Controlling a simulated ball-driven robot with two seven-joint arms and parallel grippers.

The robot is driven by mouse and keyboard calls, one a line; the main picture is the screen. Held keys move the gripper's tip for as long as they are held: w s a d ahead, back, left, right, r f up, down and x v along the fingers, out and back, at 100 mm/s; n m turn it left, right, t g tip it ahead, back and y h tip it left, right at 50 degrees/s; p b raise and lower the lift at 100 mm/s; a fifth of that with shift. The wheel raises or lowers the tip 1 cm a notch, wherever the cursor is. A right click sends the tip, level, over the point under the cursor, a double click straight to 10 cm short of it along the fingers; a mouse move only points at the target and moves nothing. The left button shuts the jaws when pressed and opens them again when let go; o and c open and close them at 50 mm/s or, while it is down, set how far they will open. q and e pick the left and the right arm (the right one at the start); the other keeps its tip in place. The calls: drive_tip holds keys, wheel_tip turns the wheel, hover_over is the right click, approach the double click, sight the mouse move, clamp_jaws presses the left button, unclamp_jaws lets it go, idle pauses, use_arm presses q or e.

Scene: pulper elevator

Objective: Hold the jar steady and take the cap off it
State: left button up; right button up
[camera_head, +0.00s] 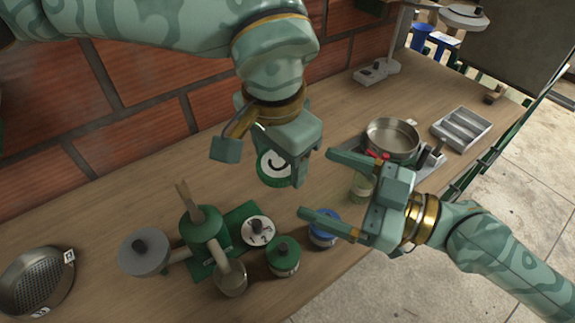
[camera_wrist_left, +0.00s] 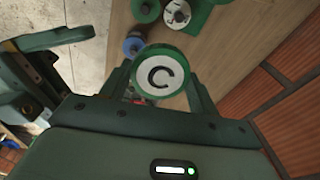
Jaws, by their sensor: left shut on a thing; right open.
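The jar (camera_head: 270,178) has a green side and a round white top marked with a black C, which I take to be its cap (camera_head: 264,163). My left gripper (camera_head: 297,172) comes down from above and is shut on it, covering part of its right side. In the left wrist view the white C disc (camera_wrist_left: 160,71) with its green rim sits between the left fingers. Whether the jar touches the table cannot be told. My right gripper (camera_head: 318,185) is open and empty, just right of the jar, its fingers pointing left towards it.
A blue-lidded jar (camera_head: 323,229) and a green-lidded jar (camera_head: 283,254) stand in front, beside a green lever device (camera_head: 205,226). A pale green jar (camera_head: 362,187) is behind the right gripper. A metal pan (camera_head: 392,137) and grey tray (camera_head: 462,128) stand further right. A brick wall (camera_head: 140,140) backs the table.

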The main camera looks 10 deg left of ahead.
sight(283, 166)
drive_tip(key=x, duration=0.7)
drive_tip(key=shift+w+a, duration=0.15)
drive_tip(key=shift+a, duration=0.2)
drive_tip(key=c, duration=1)
use_arm(q)
drive_tip(key=o, duration=1.2)
use_arm(e)
drive_tip(key=shift+c, duration=0.2)
